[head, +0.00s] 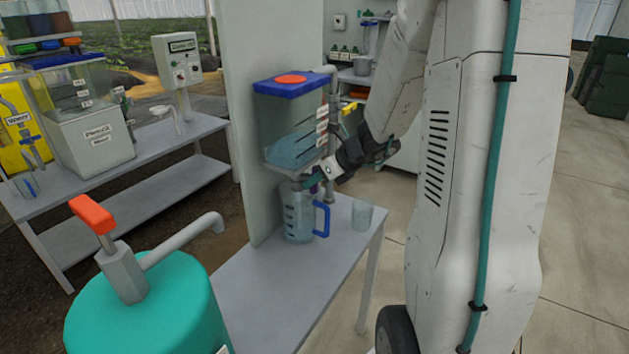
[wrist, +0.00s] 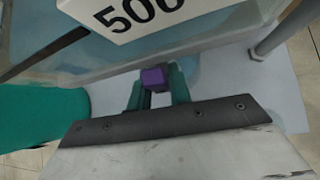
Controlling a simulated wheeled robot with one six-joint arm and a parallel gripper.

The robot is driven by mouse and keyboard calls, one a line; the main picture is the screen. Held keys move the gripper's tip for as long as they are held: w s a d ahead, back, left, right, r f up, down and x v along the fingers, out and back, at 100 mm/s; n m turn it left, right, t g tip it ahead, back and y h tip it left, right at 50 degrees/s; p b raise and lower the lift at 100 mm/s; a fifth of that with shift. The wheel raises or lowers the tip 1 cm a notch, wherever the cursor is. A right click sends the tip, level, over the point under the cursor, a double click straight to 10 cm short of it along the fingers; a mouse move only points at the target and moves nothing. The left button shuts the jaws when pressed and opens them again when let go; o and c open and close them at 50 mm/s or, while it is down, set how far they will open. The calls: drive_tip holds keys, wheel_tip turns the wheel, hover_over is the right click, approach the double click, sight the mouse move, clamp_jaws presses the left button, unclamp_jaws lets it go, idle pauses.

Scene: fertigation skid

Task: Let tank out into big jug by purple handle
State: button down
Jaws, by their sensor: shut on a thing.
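The tank (head: 290,128) is clear with a blue lid and holds bluish liquid low down; it stands above the table against a grey panel. The big jug (head: 298,218), clear with a blue handle, stands on the table under the tank's outlet. The purple handle (wrist: 153,78) shows in the wrist view between the green fingers of my gripper (wrist: 157,92), which is shut on it. In the head view my gripper (head: 322,176) is at the tank's lower front, above the jug, and the handle is hidden there. I cannot tell whether liquid flows.
A clear beaker (head: 362,216) stands right of the jug on the grey table (head: 285,290). A yellow handle (head: 349,108) is on the pipe beside the tank. A teal drum (head: 150,310) with a red-handled pump is in front at left. A 500 label (wrist: 135,14) hangs close above my gripper.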

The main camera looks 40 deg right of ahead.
drive_tip(key=shift+n+t+h, duration=0.4)
drive_tip(key=shift+h, duration=0.5)
drive_tip(key=c, duration=1.4)
unclamp_jaws()
drive_tip(key=shift+o, duration=0.2)
drive_tip(key=v, duration=0.7)
drive_tip(key=shift+s+r, duration=0.3)
